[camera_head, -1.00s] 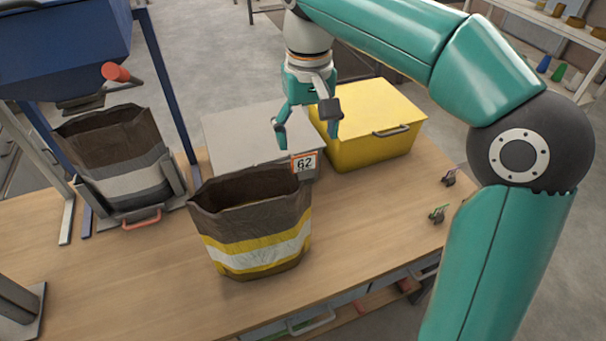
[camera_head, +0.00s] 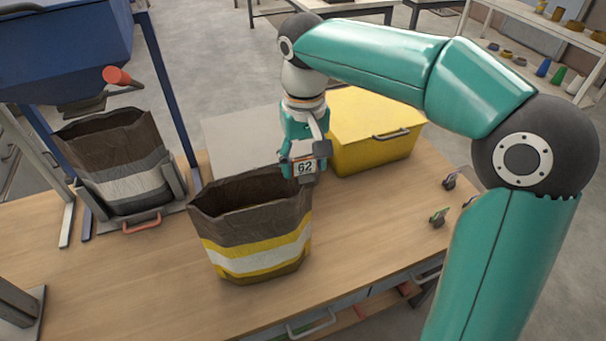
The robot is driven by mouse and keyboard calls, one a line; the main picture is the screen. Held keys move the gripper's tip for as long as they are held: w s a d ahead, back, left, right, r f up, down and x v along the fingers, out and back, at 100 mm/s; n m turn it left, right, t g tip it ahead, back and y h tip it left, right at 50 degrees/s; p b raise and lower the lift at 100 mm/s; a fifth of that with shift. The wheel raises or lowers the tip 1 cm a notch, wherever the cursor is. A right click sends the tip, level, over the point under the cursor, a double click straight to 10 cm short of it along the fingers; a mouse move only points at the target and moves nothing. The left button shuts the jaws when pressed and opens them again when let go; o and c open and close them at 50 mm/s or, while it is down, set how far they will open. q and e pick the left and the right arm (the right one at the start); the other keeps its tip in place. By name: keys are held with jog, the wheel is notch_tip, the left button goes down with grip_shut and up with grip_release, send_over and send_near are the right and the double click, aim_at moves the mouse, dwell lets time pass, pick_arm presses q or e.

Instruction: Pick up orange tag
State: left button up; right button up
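A small white tag marked 62 (camera_head: 305,167) with an orange upper edge shows just behind the right rim of the brown, yellow-banded bag (camera_head: 255,230). My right gripper (camera_head: 306,162) has come down from above to the tag. Its fingers show to the left and right of the tag, close to it. I cannot tell whether they touch it or have closed on it. My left gripper is not in view.
A grey box (camera_head: 240,135) and a yellow lidded box (camera_head: 370,155) stand behind the bag. A second bag (camera_head: 115,150) sits at the left under the blue hopper. Small clips (camera_head: 438,217) lie at the table's right. The front table (camera_head: 150,285) is clear.

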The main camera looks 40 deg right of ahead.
jog(key=c, duration=0.6)
jog(key=shift+o, duration=0.2)
jog(key=shift+r, duration=0.1)
